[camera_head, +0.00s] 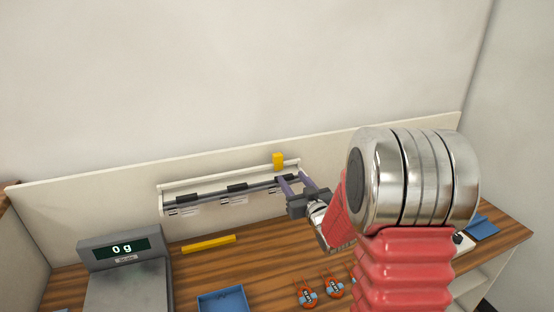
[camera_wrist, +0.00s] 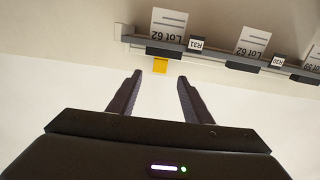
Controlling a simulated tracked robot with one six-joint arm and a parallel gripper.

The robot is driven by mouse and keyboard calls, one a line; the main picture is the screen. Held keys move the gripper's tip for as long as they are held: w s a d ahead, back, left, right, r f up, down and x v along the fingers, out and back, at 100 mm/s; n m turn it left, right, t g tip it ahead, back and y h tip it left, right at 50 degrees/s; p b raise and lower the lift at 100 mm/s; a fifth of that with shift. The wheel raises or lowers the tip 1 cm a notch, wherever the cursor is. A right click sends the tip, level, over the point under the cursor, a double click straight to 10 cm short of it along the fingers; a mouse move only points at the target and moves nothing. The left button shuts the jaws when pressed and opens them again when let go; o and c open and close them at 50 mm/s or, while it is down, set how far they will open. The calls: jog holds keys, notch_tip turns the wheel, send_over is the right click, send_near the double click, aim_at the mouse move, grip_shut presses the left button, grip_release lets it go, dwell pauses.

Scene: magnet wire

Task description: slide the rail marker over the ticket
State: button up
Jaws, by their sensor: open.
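The yellow rail marker (camera_head: 278,161) sits on the white upper edge of the wall rail (camera_head: 210,179), near its right end. In the wrist view the marker (camera_wrist: 160,65) is a small yellow block at the rail (camera_wrist: 220,56), ahead of the fingers. White tickets hang from the rail; the wrist view shows two reading "Lot 62" (camera_wrist: 168,20), (camera_wrist: 250,40) and one "Lot 59" (camera_wrist: 314,60), upside down. My gripper (camera_wrist: 159,80) is open and empty, the marker beyond its fingertips. In the head view my gripper (camera_head: 293,181) is at the rail's right end, hiding part of it.
Dark clips and small labels R31 (camera_wrist: 196,44) and R30 (camera_wrist: 278,61) line the rail. On the bench are a scale (camera_head: 125,255) reading 0 g, a yellow bar (camera_head: 208,242), a blue tray (camera_head: 222,301) and orange-blue items (camera_head: 306,294).

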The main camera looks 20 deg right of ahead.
aim_at(279, 160)
jog(key=shift+r, duration=0.3)
jog(key=w, duration=1.3)
jog(key=shift+w, duration=0.4)
jog(key=shift+c, duration=0.7)
grip_shut()
